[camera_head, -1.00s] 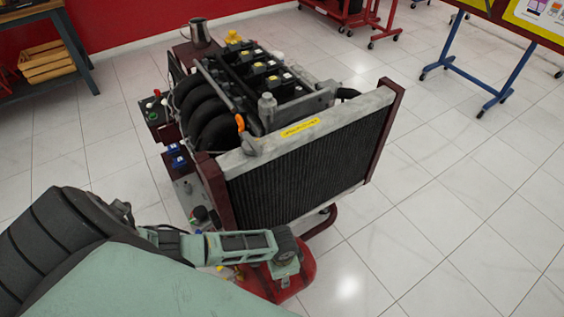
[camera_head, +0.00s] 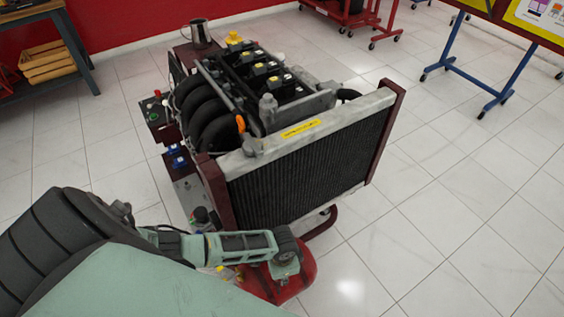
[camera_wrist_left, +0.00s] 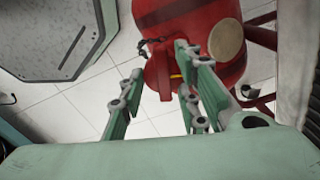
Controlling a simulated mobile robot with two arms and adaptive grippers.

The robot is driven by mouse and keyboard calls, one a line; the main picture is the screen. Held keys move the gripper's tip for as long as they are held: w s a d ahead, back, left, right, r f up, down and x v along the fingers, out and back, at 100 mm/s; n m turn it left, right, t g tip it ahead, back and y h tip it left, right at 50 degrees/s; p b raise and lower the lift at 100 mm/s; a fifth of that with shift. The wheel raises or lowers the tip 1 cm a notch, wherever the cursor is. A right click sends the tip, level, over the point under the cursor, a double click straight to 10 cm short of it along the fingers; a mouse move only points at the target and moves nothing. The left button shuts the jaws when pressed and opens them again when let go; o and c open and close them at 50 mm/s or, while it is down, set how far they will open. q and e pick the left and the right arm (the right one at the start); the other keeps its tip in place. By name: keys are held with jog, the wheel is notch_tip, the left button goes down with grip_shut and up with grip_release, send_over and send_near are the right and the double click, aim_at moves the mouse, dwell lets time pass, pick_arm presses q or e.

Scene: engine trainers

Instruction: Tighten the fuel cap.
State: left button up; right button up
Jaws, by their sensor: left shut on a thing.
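The red fuel tank (camera_head: 303,270) sits low at the foot of the engine trainer, partly hidden behind my left arm. It also shows in the left wrist view (camera_wrist_left: 190,22), with a pale round disc (camera_wrist_left: 226,40) on its side. My left gripper (camera_wrist_left: 160,66) reaches to the tank, its green fingers on either side of a red piece, which looks like the fuel cap (camera_wrist_left: 159,78). A dark chain (camera_wrist_left: 150,43) lies beside this piece. The gripper is shut on it, though finger contact is hard to make out. The cap is hidden in the head view. My right gripper is not in view.
The engine trainer (camera_head: 255,90) stands just beyond my left arm, with a large radiator (camera_head: 305,165) facing me. A metal jug (camera_head: 199,32) stands at its back.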

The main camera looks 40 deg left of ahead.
pick_arm(q)
jog(key=shift+s+d+m, duration=0.3)
jog(key=shift+d+m, duration=0.05)
jog(key=shift+m, duration=0.05)
jog(key=shift+s+m+p, duration=0.1)
jog(key=shift+m+p, duration=0.2)
jog(key=shift+m, duration=0.6)
jog(key=m, duration=0.4)
jog(key=shift+s+a+f+m, duration=0.1)
jog(key=shift+a+m, duration=0.05)
jog(key=shift+m, duration=0.15)
jog(key=m, duration=0.4)
jog(key=shift+a, duration=0.2)
jog(key=shift+a+m, duration=0.2)
jog(key=shift+m, duration=1.5)
jog(key=shift+a, duration=0.1)
jog(key=o, duration=1.1)
jog(key=shift+c, duration=0.2)
jog(key=shift+w, duration=0.2)
